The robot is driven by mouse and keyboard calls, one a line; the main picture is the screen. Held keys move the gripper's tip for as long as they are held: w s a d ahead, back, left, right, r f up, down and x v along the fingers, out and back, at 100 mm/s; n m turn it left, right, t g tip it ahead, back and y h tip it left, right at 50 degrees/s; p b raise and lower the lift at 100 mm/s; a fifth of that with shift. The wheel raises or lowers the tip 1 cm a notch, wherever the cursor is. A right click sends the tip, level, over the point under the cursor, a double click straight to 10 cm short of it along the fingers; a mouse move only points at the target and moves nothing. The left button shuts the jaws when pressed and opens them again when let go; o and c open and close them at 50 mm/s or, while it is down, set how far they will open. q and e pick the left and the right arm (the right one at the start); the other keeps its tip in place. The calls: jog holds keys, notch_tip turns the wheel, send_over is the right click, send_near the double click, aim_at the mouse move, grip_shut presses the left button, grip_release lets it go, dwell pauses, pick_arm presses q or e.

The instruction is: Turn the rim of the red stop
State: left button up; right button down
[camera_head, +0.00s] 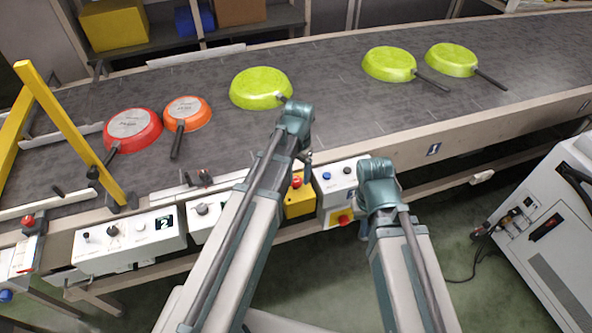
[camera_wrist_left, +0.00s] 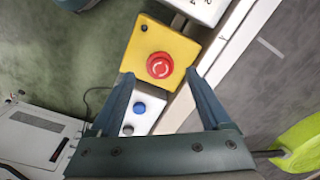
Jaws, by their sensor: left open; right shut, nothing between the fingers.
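The red stop (camera_head: 296,181) is a round red button on a yellow box (camera_head: 299,202) at the conveyor's near side, partly beside my left arm in the head view. In the left wrist view the red stop (camera_wrist_left: 160,65) shows whole, with white markings on its face. My left gripper (camera_wrist_left: 158,77) is open, one finger to each side of the stop in that view, with nothing held. I cannot tell how far its fingertips are from the stop. My right arm (camera_head: 378,185) shows to the right in the head view, but its fingers are hidden.
A white box (camera_head: 337,185) with a blue button adjoins the yellow box. Another red button (camera_head: 343,219) sits on a yellow patch below. Green pans (camera_head: 261,88), a red pan (camera_head: 133,128) and an orange pan (camera_head: 187,112) lie on the conveyor. A yellow frame (camera_head: 72,130) stands left.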

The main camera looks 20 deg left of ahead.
pick_arm(q)
notch_tip(320, 180, up, 10)
jog(key=p, duration=0.8)
jog(key=shift+d+p, duration=0.2)
jog(key=shift+p, duration=0.1)
jog(key=shift+s+f, duration=0.1)
jog(key=s+d+n, duration=0.1)
jog(key=s+d, duration=0.9)
jog(key=s, duration=0.4)
jog(key=shift+s+d+y, duration=0.15)
jog(key=shift+y, duration=0.25)
